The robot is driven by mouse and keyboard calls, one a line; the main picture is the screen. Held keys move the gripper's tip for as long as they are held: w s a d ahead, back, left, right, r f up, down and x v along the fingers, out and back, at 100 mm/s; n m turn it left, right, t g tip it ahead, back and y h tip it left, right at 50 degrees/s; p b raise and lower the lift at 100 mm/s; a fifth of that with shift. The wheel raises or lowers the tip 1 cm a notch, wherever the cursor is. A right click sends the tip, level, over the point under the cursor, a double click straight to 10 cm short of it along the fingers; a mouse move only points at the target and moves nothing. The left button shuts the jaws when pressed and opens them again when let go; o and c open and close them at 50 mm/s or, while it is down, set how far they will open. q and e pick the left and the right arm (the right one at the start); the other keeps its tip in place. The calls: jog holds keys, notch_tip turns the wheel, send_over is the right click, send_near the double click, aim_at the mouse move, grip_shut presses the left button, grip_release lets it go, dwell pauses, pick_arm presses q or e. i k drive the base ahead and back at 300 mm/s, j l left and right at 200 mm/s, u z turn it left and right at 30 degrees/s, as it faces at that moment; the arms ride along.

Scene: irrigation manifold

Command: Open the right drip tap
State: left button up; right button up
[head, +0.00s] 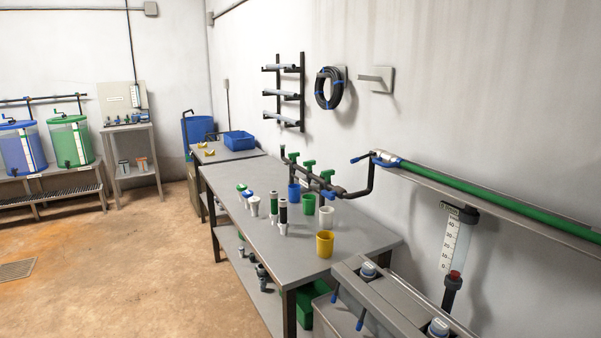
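A dark drip manifold (340,190) stands at the back of the grey workbench, near the wall. It carries three green-handled taps: the left tap (293,156), the middle tap (309,164) and the right tap (327,175). The right tap is nearest to me along the pipe. The handles are too small to tell whether the taps are open or closed. A blue cup (293,191), a green cup (309,205) and a white cup (326,217) stand below and near the manifold. Neither of my grippers shows.
A yellow cup (325,244) and several small fittings (254,206) stand on the workbench (245,185). A grey unit with blue levers (361,318) is at the lower right. A green pipe (480,192) runs along the right wall. Open floor (140,260) lies left of the bench.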

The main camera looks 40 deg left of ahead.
aim_at(328, 174)
jog(key=u, duration=0.95)
jog(key=j+z, duration=0.1)
jog(key=z, duration=0.75)
jog(key=i+j+z, duration=0.15)
jog(key=j+z, duration=0.25)
jog(key=j, duration=0.2)
jog(key=j+z, duration=0.45)
jog(key=j, duration=0.2)
jog(key=j+z, duration=0.4)
jog(key=j, duration=0.25)
